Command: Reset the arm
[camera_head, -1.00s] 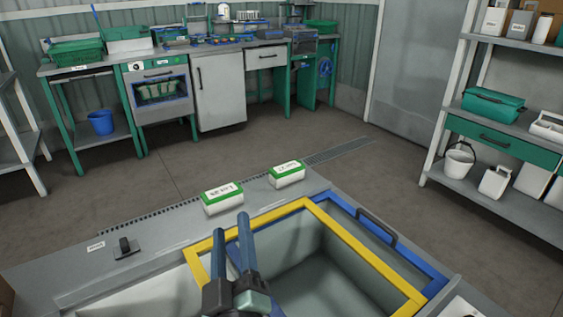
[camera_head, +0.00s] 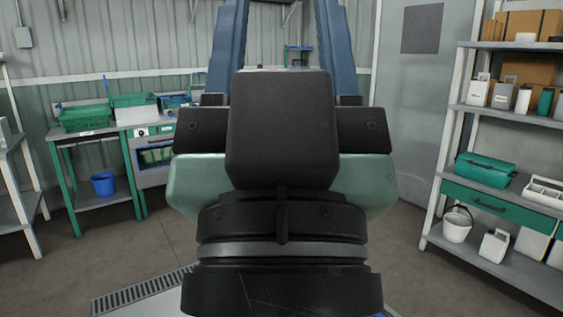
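My gripper (camera_head: 284,40) fills the middle of the head view, raised close to the camera and pointing up. Its two blue fingers stand well apart, with only the wall and a bit of the far bench seen between them. The fingertips run out of the top of the picture. Nothing is held between the visible parts of the fingers. The gripper and wrist hide most of the middle of the room and the work surface in front of me.
A green-legged bench (camera_head: 93,136) with green crates (camera_head: 85,118) stands at the far left, a blue bucket (camera_head: 103,184) on its lower shelf. A shelf unit (camera_head: 513,122) with a green toolbox (camera_head: 487,169) and white containers stands at right. Open floor (camera_head: 413,262) shows right of my wrist.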

